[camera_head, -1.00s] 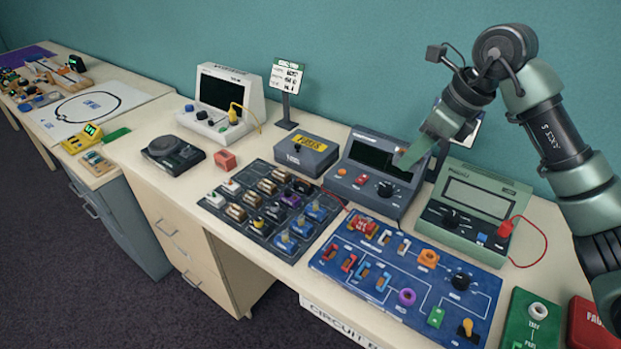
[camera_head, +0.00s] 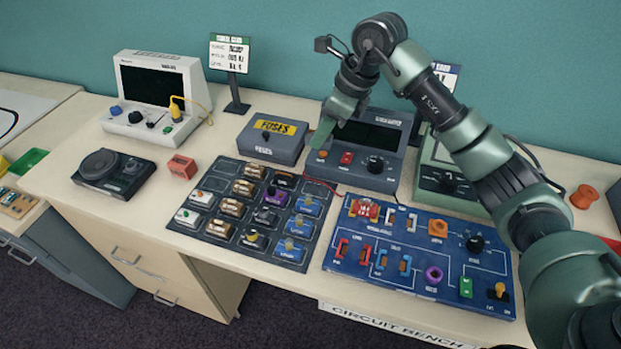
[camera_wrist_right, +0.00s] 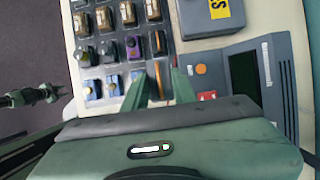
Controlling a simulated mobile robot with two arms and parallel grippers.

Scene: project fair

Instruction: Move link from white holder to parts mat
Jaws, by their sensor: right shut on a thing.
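My right gripper (camera_head: 322,133) hangs over the left edge of the grey meter, beside the fuse box, behind and above the parts mat. In the right wrist view its fingers (camera_wrist_right: 160,88) are closed on a thin piece with an orange-brown edge, probably the link, mostly hidden by the fingers. The dark parts mat (camera_head: 240,251) lies at the bench front, its compartments holding several brown, blue, white and purple parts. The blue circuit board (camera_head: 340,262) right of it carries white holders (camera_head: 391,217). A dark jointed part, perhaps my left gripper (camera_wrist_right: 32,97), shows over the floor in the wrist view.
The fuse box (camera_head: 272,139) stands behind the mat. The grey meter (camera_head: 360,160) and a green meter (camera_head: 440,180) stand behind the board. A red block (camera_head: 182,166) and a black dial unit (camera_head: 113,173) lie left of the mat. A thin red wire runs near its right corner.

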